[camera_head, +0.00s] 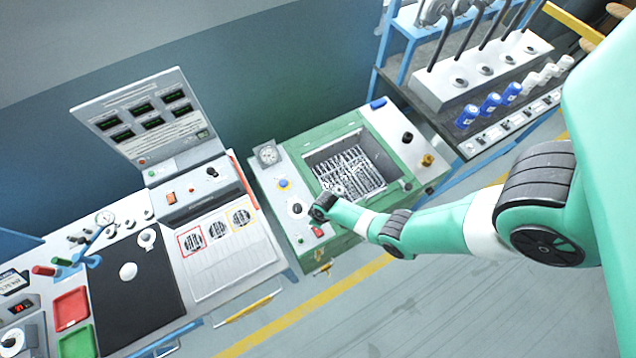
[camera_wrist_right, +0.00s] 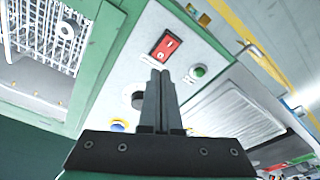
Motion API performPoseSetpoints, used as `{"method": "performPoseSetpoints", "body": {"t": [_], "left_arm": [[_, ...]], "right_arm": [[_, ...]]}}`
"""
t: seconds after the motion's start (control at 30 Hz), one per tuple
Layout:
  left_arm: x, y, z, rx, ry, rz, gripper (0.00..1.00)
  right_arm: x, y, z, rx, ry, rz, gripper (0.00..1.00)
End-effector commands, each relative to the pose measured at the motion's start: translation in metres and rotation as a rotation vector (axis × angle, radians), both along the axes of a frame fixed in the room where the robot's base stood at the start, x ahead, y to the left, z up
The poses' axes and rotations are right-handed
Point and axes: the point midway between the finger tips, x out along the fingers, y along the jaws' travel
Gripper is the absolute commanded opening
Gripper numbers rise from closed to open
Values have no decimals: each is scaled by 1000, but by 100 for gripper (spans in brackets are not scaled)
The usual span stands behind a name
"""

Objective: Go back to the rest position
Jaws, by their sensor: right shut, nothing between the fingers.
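My right arm reaches in from the right in the head view, and its wrist end (camera_head: 322,207) is over the control strip of the green machine (camera_head: 350,122); the fingers are hard to make out there. In the right wrist view my right gripper (camera_wrist_right: 160,76) is shut and empty. Its fingertips appear just below the red rocker switch (camera_wrist_right: 165,47), beside the green button (camera_wrist_right: 199,71), and partly in front of the black knob (camera_wrist_right: 138,98). I cannot tell whether they touch the panel. My left gripper is in neither view.
The machine's open basket bay (camera_head: 350,170) lies beside my right wrist. A blue button (camera_head: 283,183) and a gauge (camera_head: 267,154) are on its left strip. A console (camera_head: 215,240) stands to the left, and a rack with blue bottles (camera_head: 490,104) at upper right. The floor (camera_head: 440,300) in front is clear.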

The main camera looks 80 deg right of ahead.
Motion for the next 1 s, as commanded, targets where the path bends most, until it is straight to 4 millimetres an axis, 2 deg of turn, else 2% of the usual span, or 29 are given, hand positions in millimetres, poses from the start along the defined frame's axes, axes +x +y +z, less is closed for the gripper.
{"method": "performPoseSetpoints", "body": {"t": [0.03, 0.23, 0.87, 0.97, 1.0], "left_arm": [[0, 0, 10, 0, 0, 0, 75], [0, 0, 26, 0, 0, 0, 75], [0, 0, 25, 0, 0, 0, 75], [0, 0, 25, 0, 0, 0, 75], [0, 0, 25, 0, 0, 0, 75]], "right_arm": [[0, 0, 10, 0, 0, 0, 0], [0, 0, 26, 0, 0, 0, 0], [1, 2, 25, 0, 0, 8, 0], [25, 6, 35, -12, -30, 48, 0], [43, 7, 44, -23, -56, 69, 0]]}}
